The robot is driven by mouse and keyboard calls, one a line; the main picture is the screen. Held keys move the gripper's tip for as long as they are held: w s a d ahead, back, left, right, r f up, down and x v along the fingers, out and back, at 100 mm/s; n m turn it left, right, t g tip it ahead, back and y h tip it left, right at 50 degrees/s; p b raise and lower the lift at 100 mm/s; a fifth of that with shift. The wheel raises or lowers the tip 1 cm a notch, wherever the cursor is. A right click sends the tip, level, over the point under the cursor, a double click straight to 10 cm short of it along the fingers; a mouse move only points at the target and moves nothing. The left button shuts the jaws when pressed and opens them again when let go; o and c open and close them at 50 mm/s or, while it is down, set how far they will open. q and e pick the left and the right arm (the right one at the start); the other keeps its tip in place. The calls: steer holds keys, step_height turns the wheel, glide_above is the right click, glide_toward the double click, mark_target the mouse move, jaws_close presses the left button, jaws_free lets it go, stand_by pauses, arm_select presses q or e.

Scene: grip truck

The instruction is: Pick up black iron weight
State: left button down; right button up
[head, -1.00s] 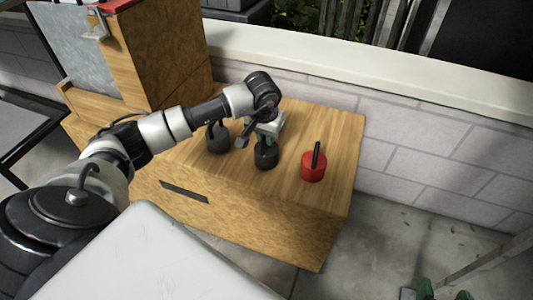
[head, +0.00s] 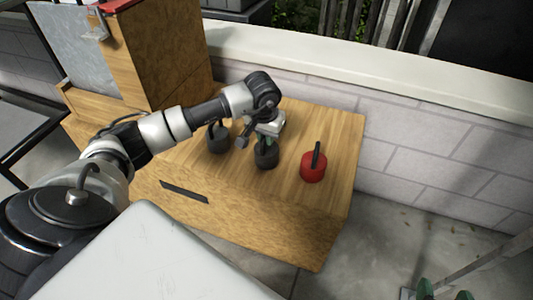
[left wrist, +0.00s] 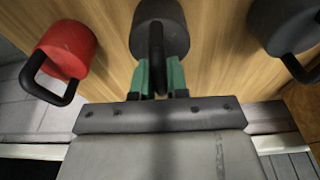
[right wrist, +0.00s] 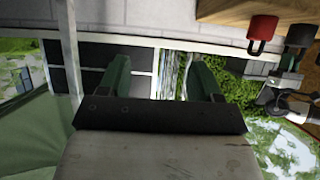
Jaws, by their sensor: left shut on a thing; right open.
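Two black iron weights with loop handles and one red weight (head: 313,167) stand on the wooden box (head: 230,190) in the head view. My left gripper (head: 266,142) is at the middle black weight (head: 266,157). In the left wrist view, the green fingers of my left gripper (left wrist: 160,78) are shut on the handle of this black weight (left wrist: 160,28). The other black weight (head: 218,141) is left of it in the head view and at the right edge of the left wrist view (left wrist: 285,25). My right gripper (right wrist: 158,80) is open and empty, off the box.
The red weight also shows at the left of the left wrist view (left wrist: 68,48). A tall wooden cabinet (head: 160,50) rises at the box's back left. A low block wall (head: 430,140) runs behind.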

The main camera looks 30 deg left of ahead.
stand_by(0.3)
arm_select(q)
steer(key=shift+w+r, duration=0.1)
steer(key=shift+r, duration=0.05)
steer(key=shift+r, duration=0.15)
steer(key=shift+r, duration=0.25)
steer(key=shift+r+p, duration=0.6)
steer(key=shift+r, duration=0.95)
steer(key=s+d+r+p, duration=0.2)
steer(key=s+d+r, duration=0.4)
steer(key=d, duration=0.3)
steer(key=shift+s+d+r, duration=0.2)
steer(key=shift+d+r, duration=0.2)
steer(key=shift+r, duration=0.15)
arm_select(e)
steer(key=s+d+f+g+h, duration=0.1)
steer(key=s+d+f+g, duration=0.1)
steer(key=s+g, duration=0.2)
steer(key=s+d+f+g+h, duration=0.1)
steer(key=s+d+f+g, duration=0.1)
steer(key=s+g, duration=0.3)
steer(key=shift+s+f, duration=0.55)
steer(key=shift+s, duration=0.3)
